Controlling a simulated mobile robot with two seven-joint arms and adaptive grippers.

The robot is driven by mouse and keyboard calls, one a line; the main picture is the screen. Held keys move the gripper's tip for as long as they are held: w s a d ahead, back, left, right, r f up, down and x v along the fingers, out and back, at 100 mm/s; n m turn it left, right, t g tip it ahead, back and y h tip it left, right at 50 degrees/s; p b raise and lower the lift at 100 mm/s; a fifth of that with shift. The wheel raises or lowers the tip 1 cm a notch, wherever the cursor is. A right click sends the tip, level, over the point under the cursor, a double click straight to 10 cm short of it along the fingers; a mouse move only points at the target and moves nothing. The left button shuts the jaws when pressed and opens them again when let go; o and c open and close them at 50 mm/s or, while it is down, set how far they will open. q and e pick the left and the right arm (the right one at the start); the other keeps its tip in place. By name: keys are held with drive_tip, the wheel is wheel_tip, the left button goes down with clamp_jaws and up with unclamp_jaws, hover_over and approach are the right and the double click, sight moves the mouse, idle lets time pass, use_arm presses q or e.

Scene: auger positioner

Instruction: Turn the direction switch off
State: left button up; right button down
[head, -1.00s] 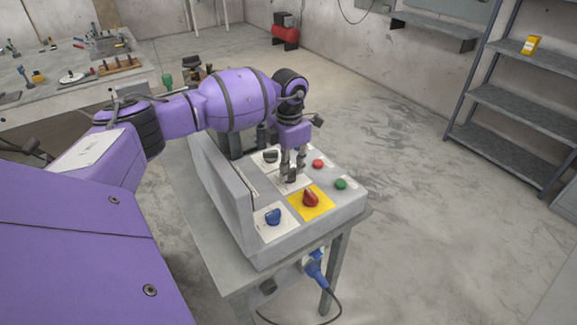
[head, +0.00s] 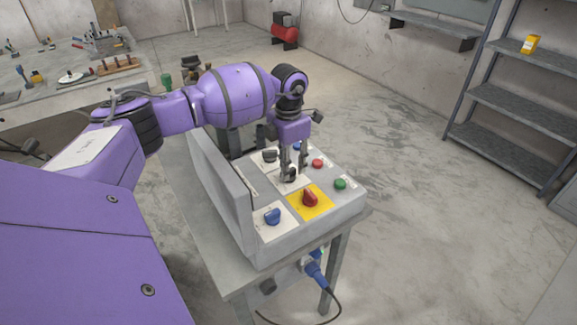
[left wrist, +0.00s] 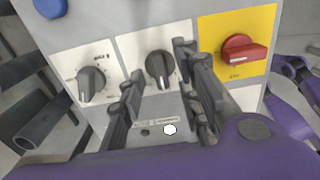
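A black rotary switch (head: 290,174) sits on a white plate in the middle of the grey control box. It also shows in the left wrist view (left wrist: 160,69), with its pale pointer mark toward the bottom of the picture. My left gripper (head: 294,165) is right above it, fingers pointing down. In the left wrist view the two fingers (left wrist: 158,75) are spread, one on each side of this switch, with visible gaps. A second black switch (head: 270,156) sits on another white plate (left wrist: 91,84). The plate labels are too small to read for certain. My right gripper is out of view.
A red switch (head: 310,198) on a yellow plate and a blue switch (head: 273,216) are close by. Red (head: 318,163) and green (head: 341,184) buttons line the right side. A raised grey panel (head: 222,190) bounds the box on the left.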

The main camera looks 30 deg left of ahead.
use_arm(q)
wheel_tip(320, 180, up, 11)
idle(0.3)
drive_tip(key=shift+f, duration=0.1)
idle(0.4)
